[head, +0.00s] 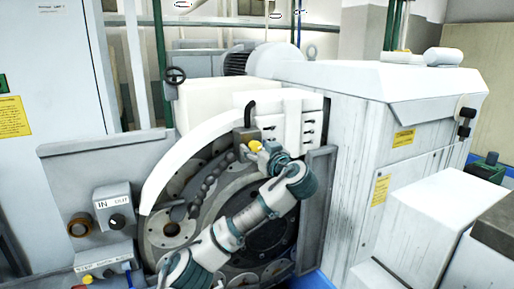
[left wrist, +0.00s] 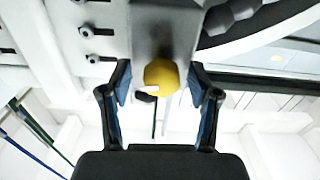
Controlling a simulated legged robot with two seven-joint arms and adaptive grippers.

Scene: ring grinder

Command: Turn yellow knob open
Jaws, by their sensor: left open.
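The yellow knob (head: 255,146) sits on a grey block (head: 243,136) at the top of the grinder's round face, in the middle of the head view. My left gripper (head: 261,150) is right at the knob, its arm coming up from the bottom. In the left wrist view the round yellow knob (left wrist: 161,77) lies between the two fingertips of my left gripper (left wrist: 160,82). The fingers are open, with a gap showing on each side of the knob. A small white mark and a dark part show at the knob's lower edge. My right gripper is not in view.
The round grinder face (head: 172,228) has a dark segmented hose (head: 208,187) beside the knob. A curved white guard (head: 180,160) and a white panel with several bolts (head: 308,128) flank the block. A control box (head: 113,206) stands at left.

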